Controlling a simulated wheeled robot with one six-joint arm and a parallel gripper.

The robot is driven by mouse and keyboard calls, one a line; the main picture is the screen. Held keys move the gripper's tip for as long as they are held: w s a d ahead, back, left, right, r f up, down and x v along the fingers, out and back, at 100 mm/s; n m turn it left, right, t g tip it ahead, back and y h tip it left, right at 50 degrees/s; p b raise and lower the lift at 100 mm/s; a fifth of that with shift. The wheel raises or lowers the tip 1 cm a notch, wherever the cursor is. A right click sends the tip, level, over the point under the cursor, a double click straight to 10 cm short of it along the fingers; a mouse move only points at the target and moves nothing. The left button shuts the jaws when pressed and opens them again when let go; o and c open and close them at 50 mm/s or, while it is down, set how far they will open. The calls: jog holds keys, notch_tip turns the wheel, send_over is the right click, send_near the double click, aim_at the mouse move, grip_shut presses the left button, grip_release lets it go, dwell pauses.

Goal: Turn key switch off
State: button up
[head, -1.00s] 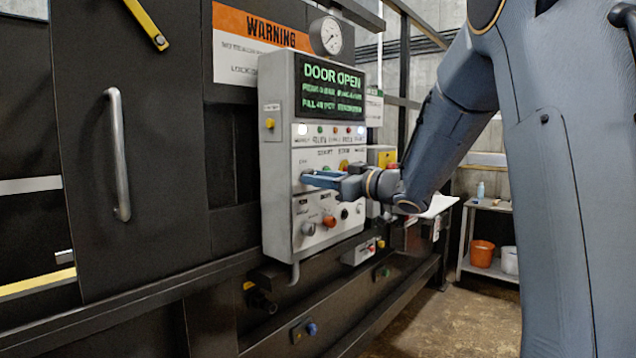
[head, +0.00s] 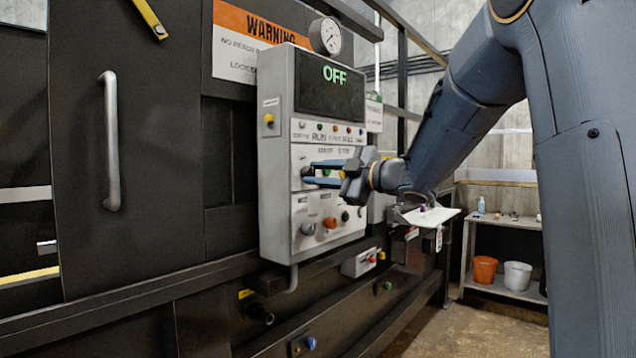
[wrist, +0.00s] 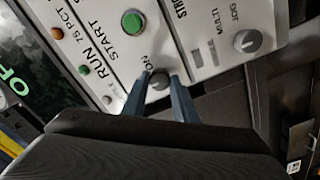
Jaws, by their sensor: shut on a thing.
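The key switch (wrist: 158,82) is a small dark knob on the grey control panel (head: 278,205). In the wrist view it sits between the two blue fingertips of my gripper (wrist: 163,80), beside a printed "ON" label. In the head view my gripper (head: 307,175) reaches the panel's left middle from the right, its fingers shut on the key switch, which is mostly hidden there. The panel's display (head: 330,85) reads "OFF" in green, and its indicator lamps (head: 340,132) look dark.
A green start button (wrist: 133,22) and a grey selector knob (wrist: 247,41) are close to my gripper. Below are an orange knob (head: 330,222) and a grey knob (head: 308,229). A gauge (head: 326,36) tops the panel. A shelf with buckets (head: 485,268) stands at the right.

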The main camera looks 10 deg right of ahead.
jog(key=shift+n+b, duration=0.35)
jog(key=shift+n, duration=0.15)
jog(key=o, duration=1.1)
jog(key=shift+c, duration=0.2)
jog(key=shift+s, duration=0.1)
jog(key=b+v, duration=0.1)
jog(key=v, duration=0.6)
jog(key=shift+s+d, duration=0.25)
